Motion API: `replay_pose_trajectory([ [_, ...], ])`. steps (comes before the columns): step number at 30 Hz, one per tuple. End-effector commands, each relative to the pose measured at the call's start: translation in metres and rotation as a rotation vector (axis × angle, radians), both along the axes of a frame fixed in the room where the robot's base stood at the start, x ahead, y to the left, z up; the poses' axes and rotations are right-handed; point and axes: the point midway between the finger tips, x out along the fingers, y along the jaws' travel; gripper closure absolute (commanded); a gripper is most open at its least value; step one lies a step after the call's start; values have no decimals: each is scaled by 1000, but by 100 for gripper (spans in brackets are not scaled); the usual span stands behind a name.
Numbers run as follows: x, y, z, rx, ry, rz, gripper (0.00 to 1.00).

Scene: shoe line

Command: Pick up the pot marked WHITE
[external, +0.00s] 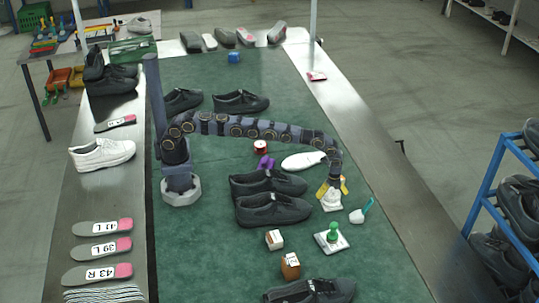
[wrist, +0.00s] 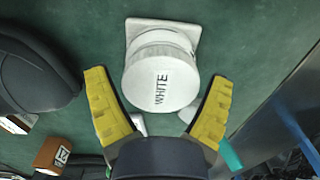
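The pot marked WHITE (wrist: 160,84) is a round white pot with dark lettering on its top. It stands upright on a pale square base (wrist: 188,25) on the green mat. In the external view the white pot (external: 332,204) shows right below my gripper (external: 333,188). In the wrist view my gripper (wrist: 158,82) is open, with one yellow finger on each side of the pot. Gaps show between the fingers and the pot's sides. I cannot tell the exact height of the fingertips over it.
A teal-handled brush (external: 362,211) lies close right of the pot. A green-knobbed thing on a white plate (external: 331,240) is in front. Black shoes (external: 272,209) stand to the left, with a white sole (external: 303,161) behind.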

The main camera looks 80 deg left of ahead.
Motion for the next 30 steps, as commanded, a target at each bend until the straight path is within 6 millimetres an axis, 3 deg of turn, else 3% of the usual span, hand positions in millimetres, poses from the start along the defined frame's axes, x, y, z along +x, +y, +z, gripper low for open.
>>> replay_pose_trajectory([
  [1,0,0,0,0,0,0,47],
  [2,0,0,0,0,0,1,60],
  [3,0,0,0,0,0,1,63],
  [20,1,0,5,-1,-3,1,65],
  [30,-3,2,40,-2,-2,2,65],
])
